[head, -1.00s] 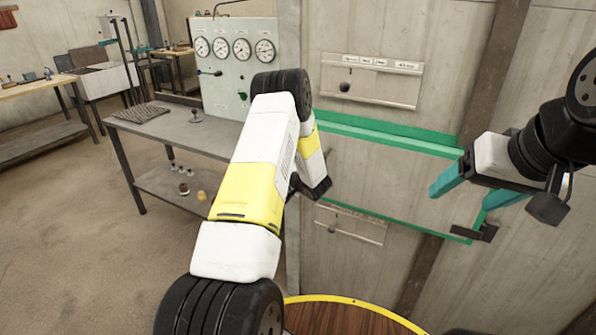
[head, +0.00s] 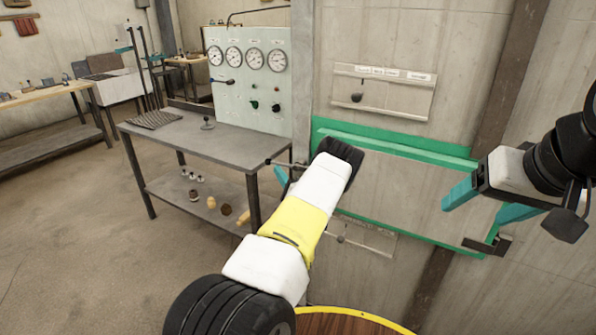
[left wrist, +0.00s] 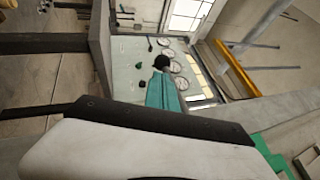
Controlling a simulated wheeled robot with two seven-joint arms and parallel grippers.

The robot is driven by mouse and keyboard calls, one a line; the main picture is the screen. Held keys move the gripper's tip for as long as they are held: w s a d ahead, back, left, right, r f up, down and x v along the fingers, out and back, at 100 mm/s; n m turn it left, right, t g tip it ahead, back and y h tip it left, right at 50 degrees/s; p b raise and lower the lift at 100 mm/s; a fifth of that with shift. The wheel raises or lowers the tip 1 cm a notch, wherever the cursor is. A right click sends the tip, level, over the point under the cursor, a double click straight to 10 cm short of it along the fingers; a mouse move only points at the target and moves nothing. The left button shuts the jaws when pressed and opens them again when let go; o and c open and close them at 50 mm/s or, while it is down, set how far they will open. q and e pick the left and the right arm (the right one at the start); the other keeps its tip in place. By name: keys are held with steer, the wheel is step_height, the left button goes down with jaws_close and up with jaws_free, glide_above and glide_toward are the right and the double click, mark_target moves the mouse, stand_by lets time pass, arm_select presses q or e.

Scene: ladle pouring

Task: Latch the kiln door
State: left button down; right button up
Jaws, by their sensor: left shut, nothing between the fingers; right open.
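No thing is clearly recognisable as a kiln door. A green-framed panel (head: 400,195) is on the wall, with a dark bracket (head: 487,246) at its lower right corner. My right gripper (head: 487,203) is open and empty in front of the panel's right side, its teal fingers apart. My left gripper is mostly hidden behind my left arm in the head view; a teal bit (head: 281,176) shows beside the arm. In the left wrist view its teal fingers (left wrist: 165,92) are shut with nothing between them, and the gauge board lies beyond them.
A gauge board (head: 248,75) with a blue-handled lever (head: 222,82) and knobs stands behind a grey metal table (head: 190,140). Small items lie on its lower shelf. A wall plate (head: 382,92) with a dark knob is above the green frame. Floor at left is clear.

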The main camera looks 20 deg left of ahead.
arm_select(q)
steer(key=shift+a+r, duration=0.1)
steer(key=shift+r, duration=0.3)
stand_by(0.4)
